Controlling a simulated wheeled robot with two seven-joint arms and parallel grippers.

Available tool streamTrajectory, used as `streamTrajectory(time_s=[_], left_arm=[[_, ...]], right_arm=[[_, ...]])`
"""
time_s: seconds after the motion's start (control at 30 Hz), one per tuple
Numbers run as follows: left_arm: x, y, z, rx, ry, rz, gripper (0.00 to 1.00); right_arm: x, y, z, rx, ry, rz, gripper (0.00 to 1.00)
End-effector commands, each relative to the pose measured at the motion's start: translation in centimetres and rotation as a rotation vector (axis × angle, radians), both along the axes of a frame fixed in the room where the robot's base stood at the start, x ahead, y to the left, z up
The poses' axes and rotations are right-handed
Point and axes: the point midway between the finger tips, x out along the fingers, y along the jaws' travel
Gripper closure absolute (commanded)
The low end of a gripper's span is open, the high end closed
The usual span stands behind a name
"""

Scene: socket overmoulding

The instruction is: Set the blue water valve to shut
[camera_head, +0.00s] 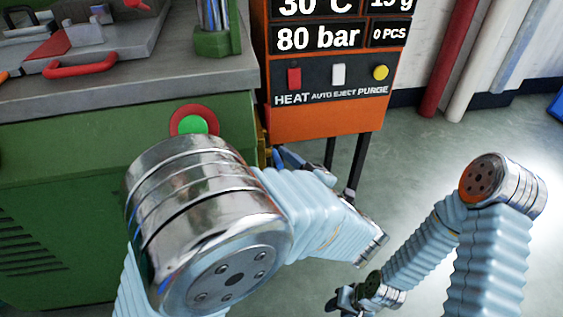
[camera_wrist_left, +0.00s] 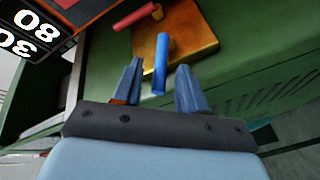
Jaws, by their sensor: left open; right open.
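The blue water valve handle (camera_wrist_left: 161,65) shows in the left wrist view, on a brass-coloured block (camera_wrist_left: 185,38) fixed to the green machine. My left gripper (camera_wrist_left: 158,88) is open, with one finger on each side of the blue handle's near end. I cannot tell whether either finger touches it. In the head view my left gripper (camera_head: 285,157) is mostly hidden behind my own left arm, and the blue valve is not clearly visible there. My right gripper (camera_head: 345,298) is low at the bottom right of the head view, open and away from the valve.
A red handle (camera_wrist_left: 134,18) sits on the same block beside the blue one. The orange control panel (camera_head: 325,122) stands on dark legs next to the green machine (camera_head: 70,180). A green button with a red ring (camera_head: 193,122) is nearby. Floor at right is clear.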

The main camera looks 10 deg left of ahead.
Motion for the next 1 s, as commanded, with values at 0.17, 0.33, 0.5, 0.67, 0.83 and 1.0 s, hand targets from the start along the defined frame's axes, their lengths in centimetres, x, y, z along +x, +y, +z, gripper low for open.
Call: streamTrajectory(time_s=[0.17,0.33,0.5,0.67,0.83,1.0], left_arm=[[0.0,0.0,0.0,0.000,0.000,0.000,0.79],[0.0,0.0,0.0,0.000,0.000,0.000,1.00],[0.0,0.0,0.0,0.000,0.000,0.001,1.00],[0.1,0.0,0.4,-0.005,0.013,0.001,1.00],[0.3,0.2,1.9,-0.039,0.111,0.004,1.00],[0.7,0.3,2.8,-0.079,0.239,0.004,1.00]], right_arm=[[0.0,0.0,0.0,0.000,0.000,0.000,0.59],[0.0,0.0,0.0,0.000,0.000,0.000,0.59],[0.0,0.0,0.0,0.000,0.000,0.000,0.59],[0.0,0.0,0.7,0.000,0.000,0.000,0.59],[0.1,-0.2,3.9,-0.006,-0.003,-0.003,0.59],[0.1,-0.5,7.4,-0.013,-0.008,-0.006,0.59]])
